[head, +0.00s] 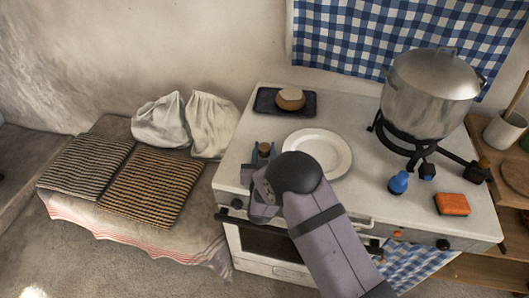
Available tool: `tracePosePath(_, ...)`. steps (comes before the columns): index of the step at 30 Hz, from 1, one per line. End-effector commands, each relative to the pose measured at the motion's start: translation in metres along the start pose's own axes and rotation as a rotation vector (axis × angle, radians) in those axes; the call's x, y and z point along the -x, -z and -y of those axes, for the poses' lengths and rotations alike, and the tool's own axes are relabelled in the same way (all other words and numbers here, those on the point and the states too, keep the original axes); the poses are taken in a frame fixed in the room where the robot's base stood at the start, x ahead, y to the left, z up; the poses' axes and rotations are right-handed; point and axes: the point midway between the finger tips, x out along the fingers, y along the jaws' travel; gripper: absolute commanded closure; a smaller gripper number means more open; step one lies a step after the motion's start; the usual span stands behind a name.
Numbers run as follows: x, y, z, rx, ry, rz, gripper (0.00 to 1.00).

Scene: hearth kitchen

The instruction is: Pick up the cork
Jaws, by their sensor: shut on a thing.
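The cork (265,147), a small brown cylinder, shows between the fingertips of my gripper (263,154) in the head view. My gripper is shut on it, at the left side of the white stove top (232,160). The cork's lower part is hidden by the fingers. I cannot tell whether it touches the stove top.
A white plate (330,164) lies right of my gripper, with a dark tray (264,101) holding a round brown item (291,98) behind. A large pot (428,95) stands on a burner at right. A blue bottle (398,183) and orange sponge (452,204) are nearer the front.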

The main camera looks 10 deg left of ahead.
Motion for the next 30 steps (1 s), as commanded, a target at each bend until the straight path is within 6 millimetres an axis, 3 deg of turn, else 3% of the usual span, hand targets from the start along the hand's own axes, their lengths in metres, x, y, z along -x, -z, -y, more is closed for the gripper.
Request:
tracePosePath(18,0.011,0.075,0.000,-0.002,0.000,-0.002,0.89)
tracePosePath(30,0.013,0.086,0.000,0.000,0.000,0.001,0.89)
